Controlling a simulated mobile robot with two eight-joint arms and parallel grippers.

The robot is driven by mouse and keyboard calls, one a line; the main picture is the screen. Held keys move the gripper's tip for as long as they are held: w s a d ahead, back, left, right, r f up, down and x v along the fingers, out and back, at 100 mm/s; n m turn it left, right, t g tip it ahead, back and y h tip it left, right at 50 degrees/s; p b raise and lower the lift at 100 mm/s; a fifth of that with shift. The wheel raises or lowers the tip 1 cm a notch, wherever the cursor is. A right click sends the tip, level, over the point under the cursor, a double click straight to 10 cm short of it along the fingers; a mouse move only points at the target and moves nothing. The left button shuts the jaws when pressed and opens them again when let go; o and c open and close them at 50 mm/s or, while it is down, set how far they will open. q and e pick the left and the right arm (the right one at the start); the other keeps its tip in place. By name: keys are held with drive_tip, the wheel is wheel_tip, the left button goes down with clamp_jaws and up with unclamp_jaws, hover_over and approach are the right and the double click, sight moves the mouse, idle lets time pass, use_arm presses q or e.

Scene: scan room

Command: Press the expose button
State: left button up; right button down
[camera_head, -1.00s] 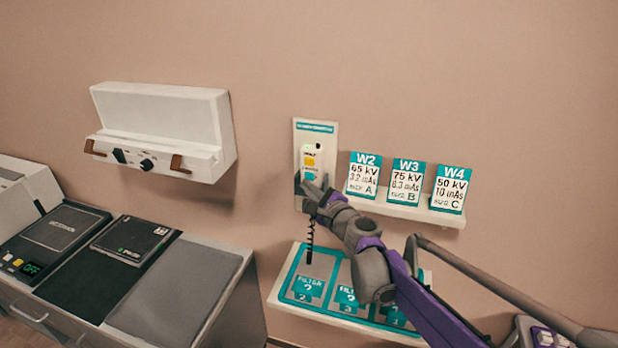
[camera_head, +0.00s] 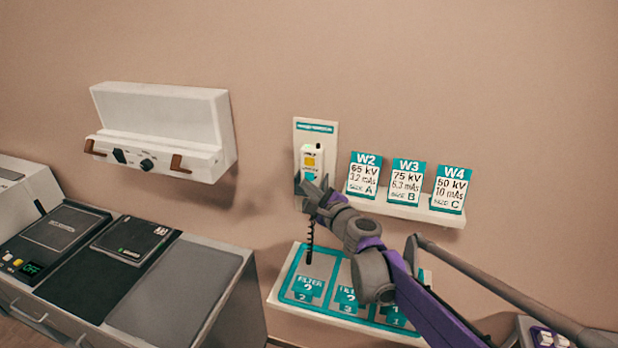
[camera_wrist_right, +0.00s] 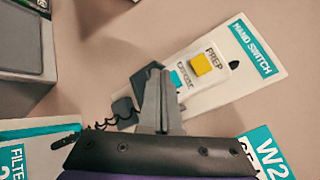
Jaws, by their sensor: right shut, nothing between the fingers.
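The hand switch, a white unit with a yellow PREP button (camera_head: 310,161) and a teal expose button (camera_head: 309,176), hangs on a wall plate (camera_head: 317,128). My right gripper (camera_head: 300,182) is shut and empty at the lower part of the switch, beside the teal button. In the right wrist view the yellow button (camera_wrist_right: 201,64) is clear. The teal expose button (camera_wrist_right: 175,78) is partly hidden by the fingers of my right gripper (camera_wrist_right: 157,75). I cannot tell whether the fingertips touch it. My left gripper is not in view.
A shelf (camera_head: 399,206) with the W2, W3 and W4 cards stands just right of the switch. A filter tray (camera_head: 283,290) lies below, under my right arm. A white wall box (camera_head: 170,120) and a counter (camera_head: 170,290) are to the left.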

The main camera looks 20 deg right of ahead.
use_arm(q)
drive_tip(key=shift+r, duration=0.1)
use_arm(e)
drive_tip(key=shift+w+d, duration=0.1)
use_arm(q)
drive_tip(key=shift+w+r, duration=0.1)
use_arm(e)
drive_tip(key=shift+w+d, duration=0.15)
drive_tip(key=shift+w, duration=0.1)
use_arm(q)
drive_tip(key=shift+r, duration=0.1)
use_arm(e)
drive_tip(key=shift+w+d, duration=0.25)
drive_tip(key=shift+w, duration=0.1)
idle(0.8)
drive_tip(key=shift+s, duration=0.1)
use_arm(q)
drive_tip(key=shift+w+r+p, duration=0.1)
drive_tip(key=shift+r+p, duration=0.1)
drive_tip(key=shift+p, duration=0.15)
use_arm(e)
drive_tip(key=shift+s+a, duration=0.5)
drive_tip(key=shift+s, duration=0.1)
